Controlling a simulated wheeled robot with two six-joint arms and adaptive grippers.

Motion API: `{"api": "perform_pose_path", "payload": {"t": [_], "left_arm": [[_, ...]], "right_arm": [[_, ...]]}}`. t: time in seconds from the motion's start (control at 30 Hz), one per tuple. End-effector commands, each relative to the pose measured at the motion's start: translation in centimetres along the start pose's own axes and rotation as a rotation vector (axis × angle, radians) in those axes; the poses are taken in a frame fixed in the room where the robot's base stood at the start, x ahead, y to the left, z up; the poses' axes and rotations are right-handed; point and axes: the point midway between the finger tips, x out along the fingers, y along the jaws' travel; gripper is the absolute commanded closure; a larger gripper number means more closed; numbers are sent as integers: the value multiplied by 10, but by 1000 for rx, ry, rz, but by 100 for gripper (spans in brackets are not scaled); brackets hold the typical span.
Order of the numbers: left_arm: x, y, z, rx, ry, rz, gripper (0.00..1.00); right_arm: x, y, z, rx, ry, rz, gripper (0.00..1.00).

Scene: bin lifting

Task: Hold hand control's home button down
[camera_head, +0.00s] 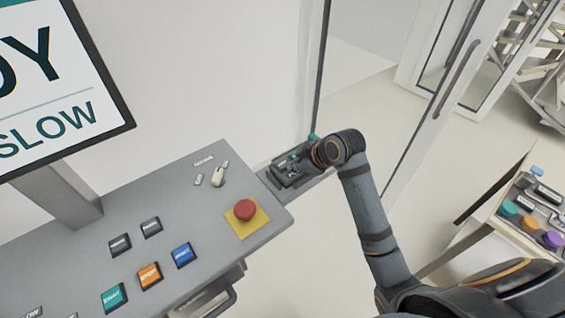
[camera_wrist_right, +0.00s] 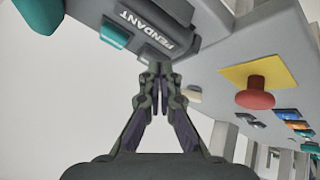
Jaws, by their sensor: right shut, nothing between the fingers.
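The hand control is a dark grey unit (camera_head: 284,178) on a holder at the right end of the console. In the right wrist view its grey body (camera_wrist_right: 188,14) carries the word PENDANT and a teal button (camera_wrist_right: 113,34). My right gripper (camera_head: 296,166) reaches over it from the right, partly hiding it. In the right wrist view the gripper (camera_wrist_right: 160,68) is shut and empty, its tips at the edge just below the PENDANT label. I cannot tell whether they touch a button, and no home label is readable. My left gripper is not in view.
The console (camera_head: 195,205) has a red emergency button (camera_head: 246,210) on a yellow plate, a selector switch (camera_head: 218,177) and several coloured buttons. A screen (camera_head: 60,85) stands at left. A glass door (camera_head: 435,100) and a side table with coloured buttons (camera_head: 530,222) are at right.

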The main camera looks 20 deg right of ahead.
Motion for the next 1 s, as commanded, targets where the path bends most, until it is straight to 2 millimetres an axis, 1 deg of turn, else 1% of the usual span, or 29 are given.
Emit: {"api": "perform_pose_path", "payload": {"t": [0.03, 0.1, 0.2, 0.33, 0.43, 0.77, 0.87, 1.0], "left_arm": [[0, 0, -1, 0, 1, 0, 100], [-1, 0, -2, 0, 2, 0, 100], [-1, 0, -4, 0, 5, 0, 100], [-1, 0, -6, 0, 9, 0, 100], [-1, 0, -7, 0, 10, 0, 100], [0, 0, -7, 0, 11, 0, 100], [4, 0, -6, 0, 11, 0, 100], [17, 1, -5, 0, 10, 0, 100]], "right_arm": [[-7, 14, -17, -62, 33, 8, 100], [-16, 28, -37, -147, 73, 12, 100], [-26, 42, -58, -244, 115, 19, 100], [-35, 51, -73, -314, 146, 27, 100], [-37, 53, -77, -333, 154, 27, 100], [-36, 52, -76, -332, 153, 27, 100], [-33, 51, -74, -332, 153, 27, 100], [-24, 47, -67, -331, 153, 28, 100]]}}
